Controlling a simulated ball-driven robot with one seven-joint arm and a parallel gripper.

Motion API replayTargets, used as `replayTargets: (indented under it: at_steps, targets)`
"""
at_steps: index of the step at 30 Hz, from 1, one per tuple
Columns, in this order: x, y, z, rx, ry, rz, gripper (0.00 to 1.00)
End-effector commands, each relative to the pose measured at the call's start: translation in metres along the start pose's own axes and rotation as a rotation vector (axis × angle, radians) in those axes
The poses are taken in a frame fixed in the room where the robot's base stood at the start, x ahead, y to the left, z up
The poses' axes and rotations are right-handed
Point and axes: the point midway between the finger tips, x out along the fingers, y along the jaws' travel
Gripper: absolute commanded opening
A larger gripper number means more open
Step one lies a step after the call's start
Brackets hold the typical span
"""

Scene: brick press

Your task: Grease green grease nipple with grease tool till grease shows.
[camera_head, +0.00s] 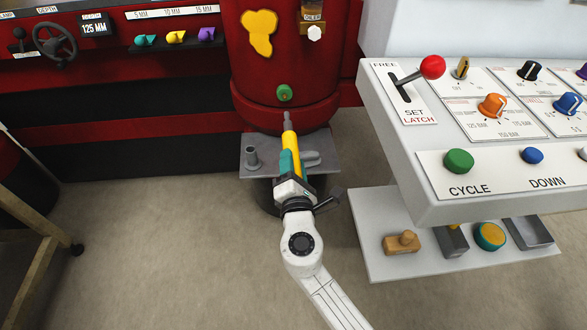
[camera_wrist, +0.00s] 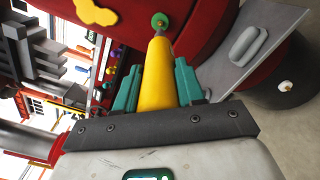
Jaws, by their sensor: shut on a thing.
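The green grease nipple (camera_head: 284,93) sits low on the front of the red press body; it also shows in the wrist view (camera_wrist: 160,21). My gripper (camera_head: 289,160) is shut on the yellow grease tool (camera_head: 290,143), with its teal fingers on either side of the tool in the wrist view (camera_wrist: 157,85). The grey tip of the tool points up toward the nipple. In the head view the tip appears just below the nipple, apart from it. In the wrist view the tip lines up with the nipple, and contact cannot be told. No grease is visible at the nipple.
A grey shelf (camera_head: 258,172) with a small cup-like holder (camera_head: 252,158) lies below the press body. The control console (camera_head: 440,205) stands at the right, with a lower shelf (camera_head: 385,268) holding a wooden block and other items. A yellow patch (camera_head: 260,32) marks the press above the nipple.

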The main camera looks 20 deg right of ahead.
Motion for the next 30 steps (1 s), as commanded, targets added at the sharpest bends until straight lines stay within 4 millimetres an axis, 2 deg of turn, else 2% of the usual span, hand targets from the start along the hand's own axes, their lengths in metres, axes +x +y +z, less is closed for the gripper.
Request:
replayTargets:
  at_steps: [16,22,30]
  targets:
    - [0.048,0.000,0.000,0.000,-0.003,0.002,0.00]
    - [0.057,0.001,0.001,0.001,-0.003,0.002,0.00]
    - [0.059,0.001,0.001,0.001,-0.002,0.001,0.00]
